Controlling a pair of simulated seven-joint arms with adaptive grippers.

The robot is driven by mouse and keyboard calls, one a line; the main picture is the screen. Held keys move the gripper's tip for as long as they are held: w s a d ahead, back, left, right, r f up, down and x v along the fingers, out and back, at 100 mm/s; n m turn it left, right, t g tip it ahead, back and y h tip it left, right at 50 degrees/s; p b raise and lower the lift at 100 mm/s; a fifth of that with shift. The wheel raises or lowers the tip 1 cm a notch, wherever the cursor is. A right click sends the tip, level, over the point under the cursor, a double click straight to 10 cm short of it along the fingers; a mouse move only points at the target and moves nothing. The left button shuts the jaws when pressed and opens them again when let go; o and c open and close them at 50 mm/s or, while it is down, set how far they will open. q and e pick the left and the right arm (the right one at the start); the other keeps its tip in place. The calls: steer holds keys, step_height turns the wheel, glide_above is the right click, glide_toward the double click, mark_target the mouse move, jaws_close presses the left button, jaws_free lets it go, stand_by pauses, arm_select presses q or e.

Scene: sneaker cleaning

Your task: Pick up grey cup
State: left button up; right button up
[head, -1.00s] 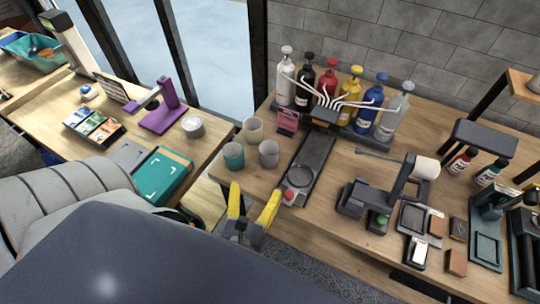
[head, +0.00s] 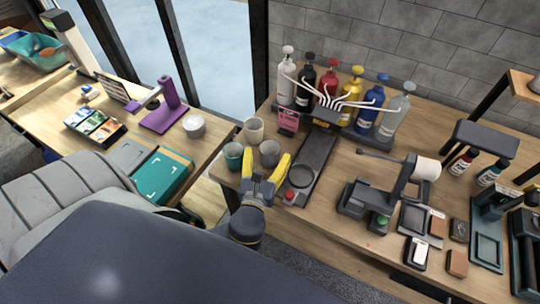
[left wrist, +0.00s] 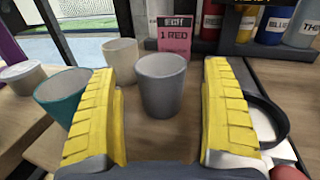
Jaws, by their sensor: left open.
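The grey cup (head: 269,153) stands upright on the wooden counter, front right of a small group of cups. In the left wrist view the grey cup (left wrist: 161,84) is straight ahead, between and just beyond my yellow fingers. My left gripper (head: 266,166) is open and empty at the counter's front edge, close to the cup; in the left wrist view its fingers (left wrist: 163,112) stand on either side of the cup's line. I cannot tell whether a finger touches the cup. My right gripper is not in view.
A teal cup (head: 233,156) stands left of the grey cup and a cream cup (head: 254,130) behind it. A dark scale-like tray (head: 301,176) with a red button (head: 289,194) is close on the right. Several pump bottles (head: 357,101) and a pink card (head: 288,121) stand behind.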

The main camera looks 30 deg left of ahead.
mark_target(272, 142)
arm_select(q)
steer(key=shift+x, duration=1.7)
steer(key=shift+c, duration=0.4)
steer(key=c, duration=1)
